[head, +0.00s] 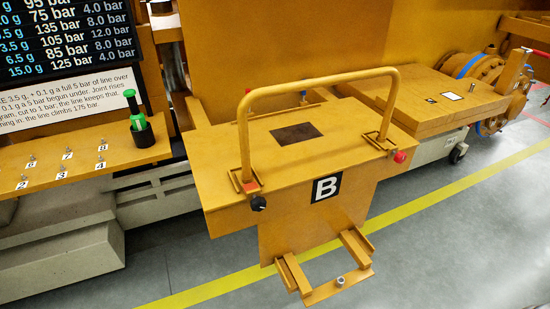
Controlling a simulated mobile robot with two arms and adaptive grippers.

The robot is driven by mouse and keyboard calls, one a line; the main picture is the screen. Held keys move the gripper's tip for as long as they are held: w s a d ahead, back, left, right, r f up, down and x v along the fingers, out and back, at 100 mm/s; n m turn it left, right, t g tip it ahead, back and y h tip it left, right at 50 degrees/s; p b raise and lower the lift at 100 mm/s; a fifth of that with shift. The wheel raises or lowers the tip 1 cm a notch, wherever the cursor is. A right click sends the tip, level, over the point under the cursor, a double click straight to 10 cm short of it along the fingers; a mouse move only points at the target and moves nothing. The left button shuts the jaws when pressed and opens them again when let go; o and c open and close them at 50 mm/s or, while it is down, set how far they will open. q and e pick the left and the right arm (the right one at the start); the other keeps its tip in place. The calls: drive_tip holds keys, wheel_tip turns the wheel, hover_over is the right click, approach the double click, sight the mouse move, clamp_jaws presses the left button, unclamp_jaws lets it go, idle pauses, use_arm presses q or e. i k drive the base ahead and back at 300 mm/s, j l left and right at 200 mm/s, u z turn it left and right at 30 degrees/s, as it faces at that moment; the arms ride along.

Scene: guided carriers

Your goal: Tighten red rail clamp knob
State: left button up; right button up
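A small red knob (400,157) sticks out at the right front edge of the yellow-orange carrier (225,170) marked with a black "B" plate. A black knob (258,203) with a light mark sits at the carrier's left front edge, by the left foot of its handle. The tall yellow handle bar (320,82) arches over the carrier's top. Whether either knob is tight cannot be seen. Neither of my grippers is in view.
A panel at left holds numbered pegs and a green-and-black tool (139,120). Another yellow carrier (440,103) stands at the back right, near a flanged pipe (480,70). A bracket (325,285) juts from the carrier's front. Grey floor (450,250) with a yellow line is clear at right.

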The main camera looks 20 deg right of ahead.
sight(400, 157)
drive_tip(key=z, duration=1.6)
drive_tip(key=i+l, duration=0.15)
drive_tip(key=l, duration=0.25)
drive_tip(key=i+l+u, duration=0.15)
drive_tip(key=l, duration=0.2)
drive_tip(key=i+l, duration=0.1)
drive_tip(key=l, duration=0.3)
drive_tip(key=i+l+u, duration=0.15)
drive_tip(key=l, duration=0.25)
drive_tip(key=k, duration=0.05)
